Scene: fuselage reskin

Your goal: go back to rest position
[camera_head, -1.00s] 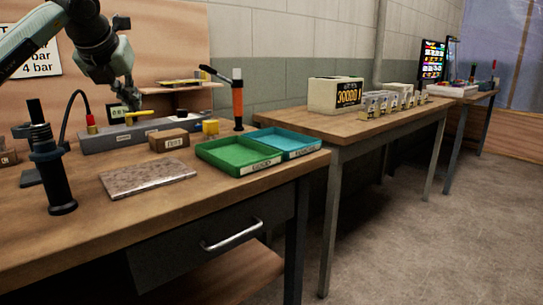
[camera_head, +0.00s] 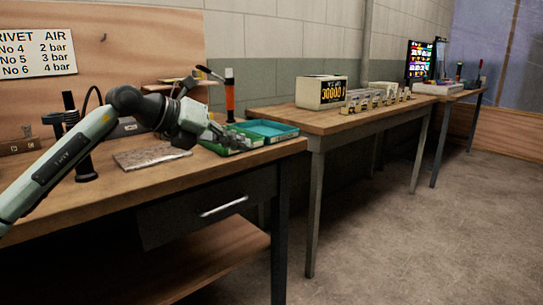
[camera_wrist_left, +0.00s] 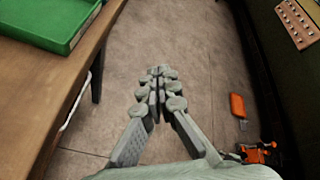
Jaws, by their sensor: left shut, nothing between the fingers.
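My left gripper (camera_head: 236,139) comes in from the left over the front of the wooden workbench (camera_head: 100,205). In the head view it overlaps the green tray (camera_head: 215,148). In the left wrist view the fingers of my left gripper (camera_wrist_left: 160,85) are together with nothing between them, above the grey floor (camera_wrist_left: 195,40). There the green tray (camera_wrist_left: 50,22) lies on the bench at the upper left, apart from the fingers. My right gripper is in neither view.
A blue tray (camera_head: 270,130) lies beside the green one. A speckled plate (camera_head: 150,156) and a dark upright tool (camera_head: 86,165) are on the bench. A second table (camera_head: 325,125) carries a counter box (camera_head: 320,92). An orange object (camera_wrist_left: 237,105) is at the right. Floor is free between.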

